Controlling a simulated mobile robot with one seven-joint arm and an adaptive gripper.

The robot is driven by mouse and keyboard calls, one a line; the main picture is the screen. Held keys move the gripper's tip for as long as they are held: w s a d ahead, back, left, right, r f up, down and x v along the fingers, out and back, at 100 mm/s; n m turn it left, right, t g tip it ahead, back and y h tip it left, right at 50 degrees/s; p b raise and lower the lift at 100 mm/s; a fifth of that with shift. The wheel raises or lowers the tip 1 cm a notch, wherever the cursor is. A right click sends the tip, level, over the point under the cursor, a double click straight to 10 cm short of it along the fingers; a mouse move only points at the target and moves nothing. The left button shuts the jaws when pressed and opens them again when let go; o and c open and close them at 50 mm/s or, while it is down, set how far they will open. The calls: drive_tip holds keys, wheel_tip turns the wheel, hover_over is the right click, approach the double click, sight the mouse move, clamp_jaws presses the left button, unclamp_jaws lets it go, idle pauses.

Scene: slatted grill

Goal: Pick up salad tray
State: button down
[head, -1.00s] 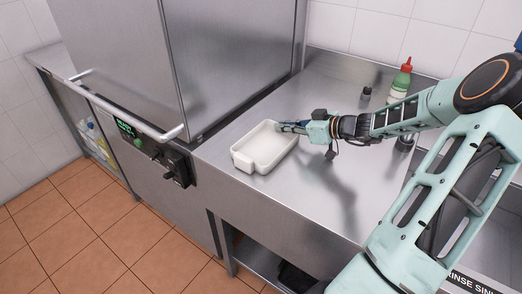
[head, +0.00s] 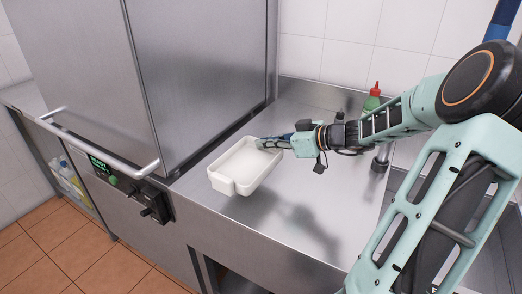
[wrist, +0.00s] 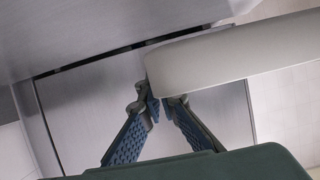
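The salad tray (head: 232,186) is a white, shallow rectangular dish over the steel counter, left of my arm. My gripper (head: 262,143) reaches in from the right and is at the tray's right rim. In the wrist view, the tray (wrist: 225,55) fills the upper right as a pale slab. The two blue textured fingers of my gripper (wrist: 162,102) are close together, with the tray's wall end between their tips. The gripper looks shut on that wall. The tray seems raised off the counter, but its underside is hidden in the head view.
A large steel dishwasher (head: 200,70) with a bar handle (head: 110,150) stands left of the counter (head: 290,225). A green bottle with a red cap (head: 373,97) stands at the back, partly behind my arm. The counter's front middle is clear.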

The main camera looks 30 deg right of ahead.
drive_tip(key=s+a+r, duration=0.1)
drive_tip(key=s+r, duration=0.4)
drive_tip(key=s, duration=0.5)
drive_tip(key=shift+s+r, duration=0.15)
drive_tip(key=shift+r, duration=0.15)
drive_tip(key=shift+r, duration=0.15)
wheel_tip(320, 180, up, 5)
drive_tip(key=shift+f+p, duration=0.15)
drive_tip(key=shift+p, duration=1.05)
drive_tip(key=shift+a, duration=0.1)
